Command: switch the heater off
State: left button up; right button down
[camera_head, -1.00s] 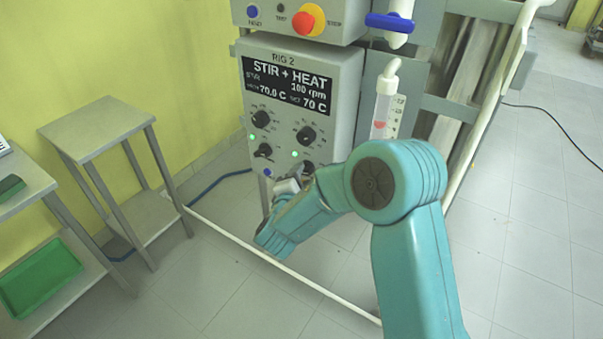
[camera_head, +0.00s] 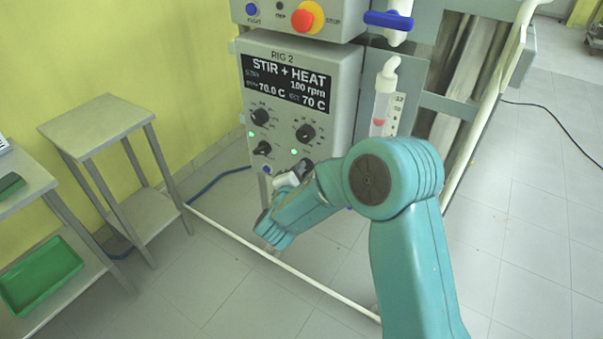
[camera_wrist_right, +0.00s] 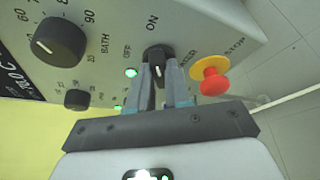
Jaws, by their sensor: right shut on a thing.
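The heater switch is a dark rotary knob (camera_wrist_right: 157,57) with OFF and ON marks beside it, low on the right side of the STIR + HEAT panel (camera_head: 285,60). My right gripper (camera_wrist_right: 161,74) is shut on this knob, one finger on each side. In the head view the gripper (camera_head: 303,172) is at the panel's lower right and largely covers the knob. A white pointer line shows between the fingers; its exact setting is hard to tell. The green lamp (camera_wrist_right: 131,72) beside the knob is lit. The display reads 70.0 C and 70 C. My left gripper is not in view.
The larger BATH knob (camera_wrist_right: 60,41) is beside the switch in the wrist view. A red stop button (camera_wrist_right: 213,82) with a yellow collar is close to the right finger. A small metal table (camera_head: 97,125) stands left.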

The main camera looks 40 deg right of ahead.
jog(key=shift+w+a+r+n+g+h+p, duration=0.15)
jog(key=shift+n+g+p, duration=0.7)
jog(key=shift+n, duration=0.5)
jog(key=shift+w+n+g+h+p, duration=0.15)
jog(key=shift+n+g+p, duration=0.7)
jog(key=shift+n, duration=0.45)
jog(key=shift+w+a+r+n+g+h+p, duration=0.15)
jog(key=shift+n+g+p, duration=0.55)
jog(key=shift+n+g, duration=0.5)
jog(key=shift+d+f, duration=0.1)
jog(key=c, duration=1.1)
grip_release()
jog(key=shift+o, duration=0.2)
